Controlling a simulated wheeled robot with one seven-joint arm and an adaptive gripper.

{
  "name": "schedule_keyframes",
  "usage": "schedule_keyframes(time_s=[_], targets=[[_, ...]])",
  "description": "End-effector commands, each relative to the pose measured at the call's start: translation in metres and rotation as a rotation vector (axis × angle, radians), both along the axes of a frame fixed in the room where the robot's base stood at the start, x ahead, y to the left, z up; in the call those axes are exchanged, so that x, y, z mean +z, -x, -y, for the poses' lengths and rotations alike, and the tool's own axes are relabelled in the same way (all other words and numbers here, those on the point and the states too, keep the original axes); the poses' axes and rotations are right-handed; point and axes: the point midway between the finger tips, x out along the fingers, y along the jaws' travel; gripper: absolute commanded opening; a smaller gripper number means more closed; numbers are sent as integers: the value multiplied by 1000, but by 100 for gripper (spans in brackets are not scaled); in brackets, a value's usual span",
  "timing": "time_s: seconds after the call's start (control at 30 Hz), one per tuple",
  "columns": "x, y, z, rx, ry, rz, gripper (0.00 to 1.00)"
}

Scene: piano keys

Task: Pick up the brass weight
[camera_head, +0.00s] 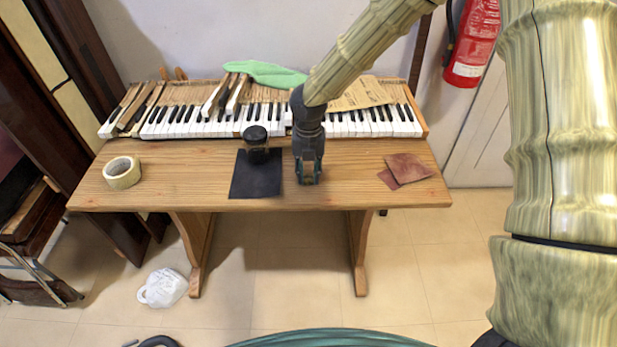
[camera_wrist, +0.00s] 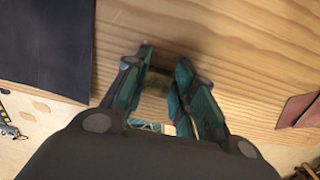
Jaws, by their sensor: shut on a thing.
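My gripper (camera_head: 309,176) is over the front middle of the wooden table, pointing down, just right of the black mat.
The table (camera_head: 355,185) has a black mat (camera_head: 256,182) with a dark round-topped object (camera_head: 257,143) at its back edge. A tape roll (camera_head: 122,172) lies left and brown sheets (camera_head: 409,168) lie right. Piano keys (camera_head: 190,122) run along the back, with a green cloth (camera_head: 265,73) above.

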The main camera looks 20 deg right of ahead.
Motion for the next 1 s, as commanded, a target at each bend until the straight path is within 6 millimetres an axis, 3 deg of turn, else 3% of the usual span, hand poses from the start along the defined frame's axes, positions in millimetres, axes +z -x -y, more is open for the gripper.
schedule_keyframes(time_s=[0.23,0.47,1.0], targets=[[8,-1,0,-1,-2,2,0],[38,-1,0,-1,-1,2,0],[45,106,-55,3,2,-1,0]])
